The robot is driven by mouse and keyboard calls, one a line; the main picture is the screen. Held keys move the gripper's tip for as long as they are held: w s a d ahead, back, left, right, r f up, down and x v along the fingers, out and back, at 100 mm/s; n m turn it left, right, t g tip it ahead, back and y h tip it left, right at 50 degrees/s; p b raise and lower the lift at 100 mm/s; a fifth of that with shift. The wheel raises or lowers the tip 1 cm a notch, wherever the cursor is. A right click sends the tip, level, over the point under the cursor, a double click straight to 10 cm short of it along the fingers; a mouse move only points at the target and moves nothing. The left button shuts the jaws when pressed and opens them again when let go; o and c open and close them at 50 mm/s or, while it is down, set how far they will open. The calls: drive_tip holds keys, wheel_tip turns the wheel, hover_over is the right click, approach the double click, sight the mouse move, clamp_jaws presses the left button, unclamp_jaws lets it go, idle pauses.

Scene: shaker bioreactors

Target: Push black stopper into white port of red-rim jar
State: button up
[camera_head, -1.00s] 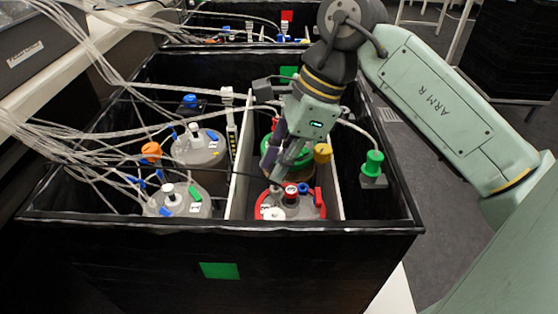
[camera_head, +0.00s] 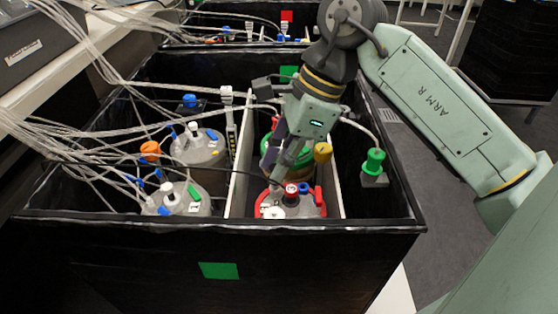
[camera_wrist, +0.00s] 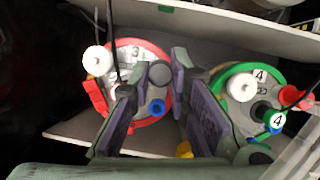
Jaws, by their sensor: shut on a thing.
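The red-rim jar (camera_head: 263,207) stands in the near part of the right compartment, with several fittings on its grey lid. In the wrist view its red rim (camera_wrist: 140,44) and a number 3 label show. My gripper (camera_head: 277,179) is tilted down over the far-left part of this lid. In the wrist view a dark round piece, which looks like the black stopper (camera_wrist: 160,73), sits between my fingertips. I cannot tell how far the stopper is in, as the fingers hide the contact.
A green-rim jar (camera_wrist: 242,72) stands just behind, beside my fingers. A white divider (camera_head: 239,160) and the black box walls bound the space. Thin cables cross the box from the left.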

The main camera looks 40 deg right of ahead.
drive_tip(key=shift+f+b, duration=0.9)
idle(0.8)
drive_tip(key=o, duration=0.8)
drive_tip(key=v, duration=1.2)
